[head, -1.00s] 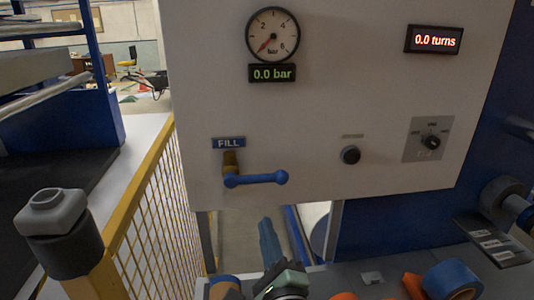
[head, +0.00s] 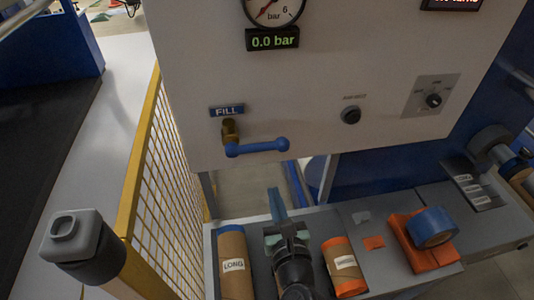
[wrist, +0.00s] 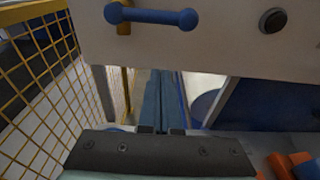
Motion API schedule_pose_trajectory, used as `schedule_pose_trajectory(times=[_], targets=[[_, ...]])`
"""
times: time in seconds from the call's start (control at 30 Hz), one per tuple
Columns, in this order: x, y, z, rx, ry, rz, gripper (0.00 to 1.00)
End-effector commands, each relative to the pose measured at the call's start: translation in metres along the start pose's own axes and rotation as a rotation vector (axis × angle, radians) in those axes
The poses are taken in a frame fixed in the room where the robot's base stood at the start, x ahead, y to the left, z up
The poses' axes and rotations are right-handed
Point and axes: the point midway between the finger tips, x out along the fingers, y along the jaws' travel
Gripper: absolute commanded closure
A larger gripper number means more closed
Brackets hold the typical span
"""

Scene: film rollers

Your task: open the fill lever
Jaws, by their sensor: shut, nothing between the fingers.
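The fill lever (head: 258,147) is a blue handle with a ball end on a brass valve, under the FILL label (head: 227,111) on the white panel. It lies horizontal, pointing right. It also shows at the top of the wrist view (wrist: 152,16). My gripper (head: 275,198) is below the panel, above the grey bench, with its blue fingers shut and nothing between them. In the wrist view the fingers (wrist: 157,100) lie side by side, pointing away, below the lever and apart from it. The pressure display (head: 272,39) reads 0.0 bar.
A yellow mesh fence (head: 150,170) stands left of the panel. The grey bench (head: 350,215) holds a roll labelled LONG (head: 233,262), another orange-ended roll (head: 343,266), and blue tape (head: 433,227) on orange cloth. A black button (head: 351,115) and a selector knob (head: 433,100) are right of the lever.

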Motion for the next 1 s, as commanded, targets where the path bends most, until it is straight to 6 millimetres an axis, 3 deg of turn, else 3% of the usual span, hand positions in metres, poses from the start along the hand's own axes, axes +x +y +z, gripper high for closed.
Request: schedule_pose_trajectory(times=[0.27,0.77,0.83,1.0], targets=[[0.013,0.0,0.002,-0.003,-0.002,0.001,1.0],[0.101,0.0,0.001,-0.004,-0.002,0.001,1.0],[0.098,0.0,0.016,-0.005,-0.002,0.0,1.0],[0.09,0.001,0.032,-0.004,-0.001,0.0,1.0]])
